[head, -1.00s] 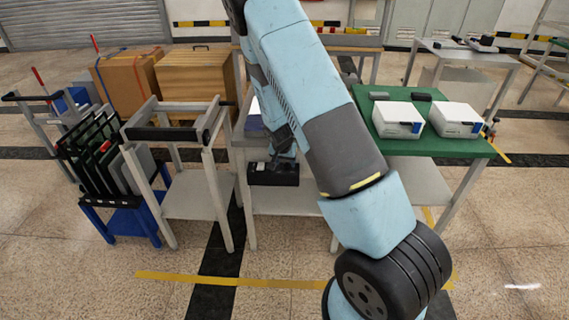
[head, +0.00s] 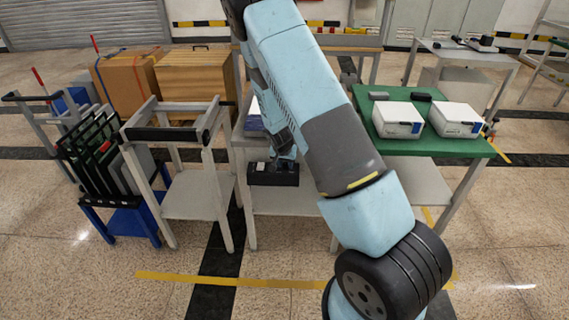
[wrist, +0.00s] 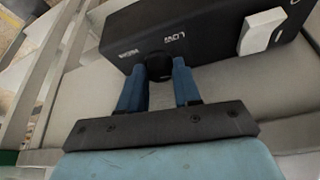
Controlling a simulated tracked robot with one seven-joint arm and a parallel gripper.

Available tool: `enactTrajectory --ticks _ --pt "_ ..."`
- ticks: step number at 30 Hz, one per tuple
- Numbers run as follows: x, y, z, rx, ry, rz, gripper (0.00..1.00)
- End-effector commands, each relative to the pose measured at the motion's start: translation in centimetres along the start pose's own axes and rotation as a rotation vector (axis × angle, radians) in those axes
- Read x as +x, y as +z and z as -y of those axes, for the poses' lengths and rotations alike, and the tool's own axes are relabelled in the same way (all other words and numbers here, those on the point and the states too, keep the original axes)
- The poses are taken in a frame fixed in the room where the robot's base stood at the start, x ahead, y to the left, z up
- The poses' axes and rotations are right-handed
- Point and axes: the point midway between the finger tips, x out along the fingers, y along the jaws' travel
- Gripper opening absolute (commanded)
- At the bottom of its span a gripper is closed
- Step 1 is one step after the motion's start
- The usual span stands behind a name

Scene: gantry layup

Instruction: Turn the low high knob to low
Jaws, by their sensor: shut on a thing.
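A black control box (head: 273,174) sits at the front edge of a grey-white bench. In the wrist view, the box (wrist: 205,30) fills the top of the picture. Its round black knob (wrist: 158,64) sits on the face, with a LOW label above right of it and another label, apparently HIGH, above left. My gripper (wrist: 159,75) has its two blue fingers on either side of the knob and is shut on it. In the head view my gripper (head: 286,158) is small and dark at the box. The knob's pointer cannot be made out.
A white rocker switch (wrist: 262,31) is on the same box face, right of the knob. A grey frame stand (head: 178,190) is left of the bench. A green table (head: 440,146) with two white devices stands to the right.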

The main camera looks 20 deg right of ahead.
Motion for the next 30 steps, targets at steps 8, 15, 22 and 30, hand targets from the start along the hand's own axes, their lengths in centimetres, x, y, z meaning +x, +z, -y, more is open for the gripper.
enactTrajectory --ticks 8,15,22,30 --pt "-0.08 0.11 0.42 -0.008 -0.006 -0.001 0.02" --pt "-0.06 0.01 0.27 -0.057 -0.028 -0.001 0.02" --pt "-0.05 -0.04 0.1 -0.194 -0.087 -0.002 0.02" --pt "-0.03 -0.15 -0.13 -0.394 -0.17 -0.002 0.02"
